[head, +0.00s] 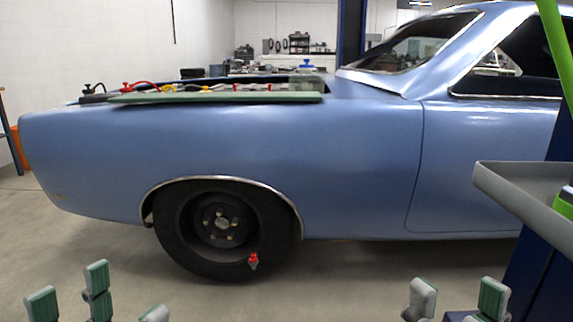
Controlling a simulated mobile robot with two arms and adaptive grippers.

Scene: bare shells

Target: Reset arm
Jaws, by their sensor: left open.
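My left gripper (98,298) shows at the bottom left edge, with green-and-grey finger pads spread apart and nothing between them. My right gripper (456,299) shows at the bottom right, with its pads apart and no object seen between them. The lower parts of both grippers and most of both arms are cut off by the bottom edge. Both appear in front of the blue car (350,150), with a stretch of floor showing between them and the car.
The car's black front wheel (175,235) has a small red-topped item (253,261) in front of it. A green board (215,98) lies along the fender top. A grey tray (520,195) juts in at right. Bare floor (330,285) lies between the grippers.

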